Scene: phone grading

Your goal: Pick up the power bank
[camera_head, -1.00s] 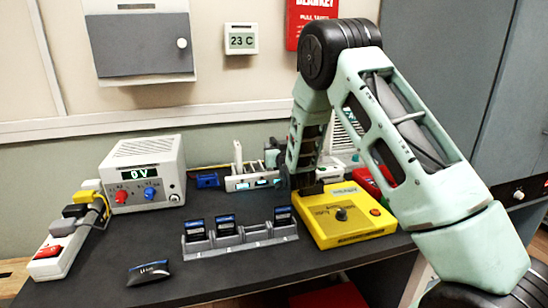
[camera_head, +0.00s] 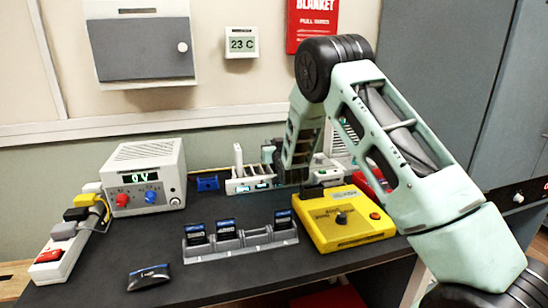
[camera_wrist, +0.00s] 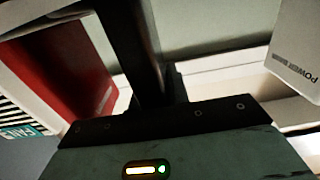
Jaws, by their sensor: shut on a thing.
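A pale block with "POWER" lettering (camera_wrist: 297,45), which looks like the power bank, shows at the upper right of the wrist view, cut off by the frame edge. My gripper (camera_wrist: 140,45) shows there as a dark finger rising from its body. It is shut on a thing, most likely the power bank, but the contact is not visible. In the head view my forearm points down behind the yellow device, and the jaws and anything in them are hidden.
A yellow device (camera_head: 350,235) stands close to my arm. A grey rack (camera_head: 255,239) holds several dark blocks. A power supply (camera_head: 146,158), a power strip (camera_head: 58,250) and a dark pack (camera_head: 149,277) are at left. A red thing (camera_wrist: 70,70) shows in the wrist view.

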